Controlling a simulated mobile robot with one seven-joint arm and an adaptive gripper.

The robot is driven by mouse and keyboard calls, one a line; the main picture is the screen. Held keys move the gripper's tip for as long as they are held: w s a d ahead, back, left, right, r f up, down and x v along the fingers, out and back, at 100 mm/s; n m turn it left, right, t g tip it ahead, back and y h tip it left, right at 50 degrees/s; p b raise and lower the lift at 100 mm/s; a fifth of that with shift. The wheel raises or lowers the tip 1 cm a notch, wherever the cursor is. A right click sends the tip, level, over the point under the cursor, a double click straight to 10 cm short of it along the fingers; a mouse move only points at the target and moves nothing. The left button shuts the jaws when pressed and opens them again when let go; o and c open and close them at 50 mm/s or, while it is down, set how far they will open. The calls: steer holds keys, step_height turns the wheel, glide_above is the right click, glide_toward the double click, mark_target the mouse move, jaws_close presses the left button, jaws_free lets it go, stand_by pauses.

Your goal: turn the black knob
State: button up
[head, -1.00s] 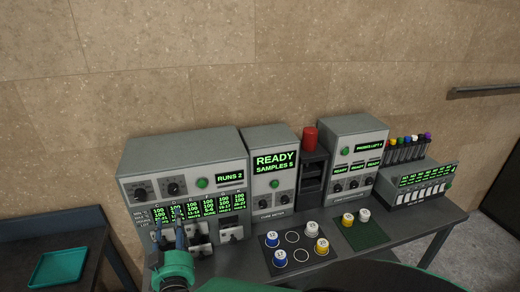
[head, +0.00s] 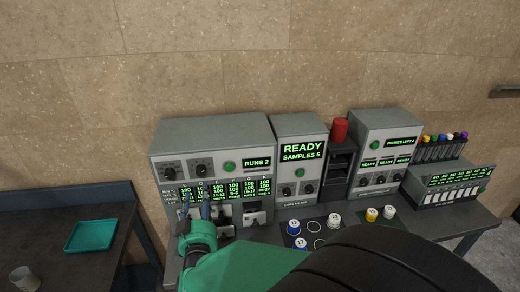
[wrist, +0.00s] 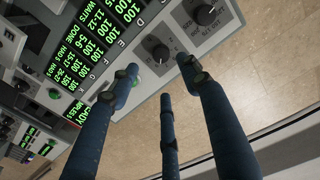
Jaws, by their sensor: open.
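Two black knobs sit on the upper front of the left grey machine (head: 214,132): a left knob (head: 169,174) and a right knob (head: 201,170). In the wrist view one black knob (wrist: 160,53) shows between my spread fingers, and the other black knob (wrist: 207,14) is at the top right. My gripper (head: 206,210) is in front of that machine, below the knobs in the head view. In the wrist view my gripper (wrist: 158,72) has its blue fingers apart and empty. I cannot tell whether any finger touches the panel.
More small black knobs are on the cure meter (head: 301,140) and the right grey machine (head: 386,130). A red cylinder (head: 340,130) stands between them. Lidded jars (head: 294,227) stand in front, partly behind my arm. A teal tray (head: 91,235) lies on the side table at left.

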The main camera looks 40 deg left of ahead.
mark_target(201, 174)
steer(key=x, duration=1)
steer(key=shift+w+a, duration=0.2)
steer(key=shift+f, duration=0.1)
steer(key=c, duration=1.1)
